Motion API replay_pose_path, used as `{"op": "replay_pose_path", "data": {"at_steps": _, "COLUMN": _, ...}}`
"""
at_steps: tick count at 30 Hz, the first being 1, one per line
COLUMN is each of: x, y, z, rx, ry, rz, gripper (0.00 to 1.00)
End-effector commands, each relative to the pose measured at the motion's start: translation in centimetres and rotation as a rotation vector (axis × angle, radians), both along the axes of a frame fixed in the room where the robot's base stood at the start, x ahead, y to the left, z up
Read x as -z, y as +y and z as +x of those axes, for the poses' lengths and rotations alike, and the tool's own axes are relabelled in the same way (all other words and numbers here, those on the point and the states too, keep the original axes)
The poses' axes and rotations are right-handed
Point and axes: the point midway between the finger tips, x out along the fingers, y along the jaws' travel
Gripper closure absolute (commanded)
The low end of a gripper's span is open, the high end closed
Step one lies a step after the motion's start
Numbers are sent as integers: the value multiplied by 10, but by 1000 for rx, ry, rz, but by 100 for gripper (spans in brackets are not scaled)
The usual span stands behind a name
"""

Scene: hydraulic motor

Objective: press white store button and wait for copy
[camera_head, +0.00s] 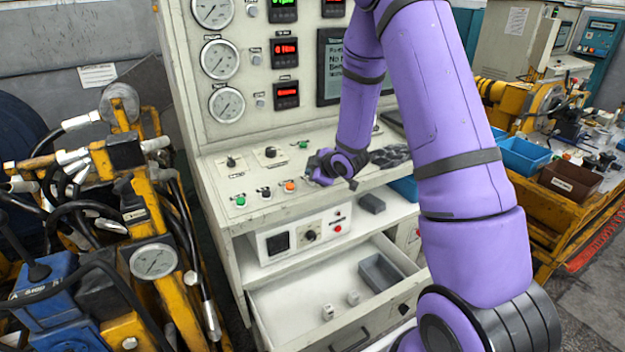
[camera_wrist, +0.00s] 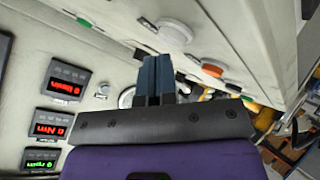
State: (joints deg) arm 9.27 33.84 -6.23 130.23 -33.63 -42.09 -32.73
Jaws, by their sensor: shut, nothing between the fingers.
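My gripper (camera_head: 318,170) is over the sloped control panel (camera_head: 215,178), at the right end of its button row. In the wrist view its two dark fingers (camera_wrist: 157,62) are shut together and hold nothing. A round white button (camera_wrist: 175,31) sits just beyond the fingertips, slightly to their right. I cannot tell whether the tips touch it. In the head view this button is hidden by my gripper. An orange button (camera_head: 289,186) and a green button (camera_head: 240,201) lie farther left along the row; the orange one also shows in the wrist view (camera_wrist: 212,71).
The upright panel carries gauges (camera_head: 220,59) and red displays (camera_head: 285,52). Below, a white instrument box (camera_head: 297,234) stands above an open drawer (camera_head: 282,311) holding a grey bin (camera_head: 381,274). Yellow hydraulic machinery (camera_head: 130,205) crowds the left. Blue and brown bins (camera_head: 569,182) stand right.

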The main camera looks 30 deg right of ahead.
Motion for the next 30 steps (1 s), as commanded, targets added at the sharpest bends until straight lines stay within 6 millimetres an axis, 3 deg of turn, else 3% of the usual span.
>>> {"op": "replay_pose_path", "data": {"at_steps": 30, "x": 7, "y": 0, "z": 1, "rx": 0, "ry": 0, "rz": 0, "gripper": 100}}
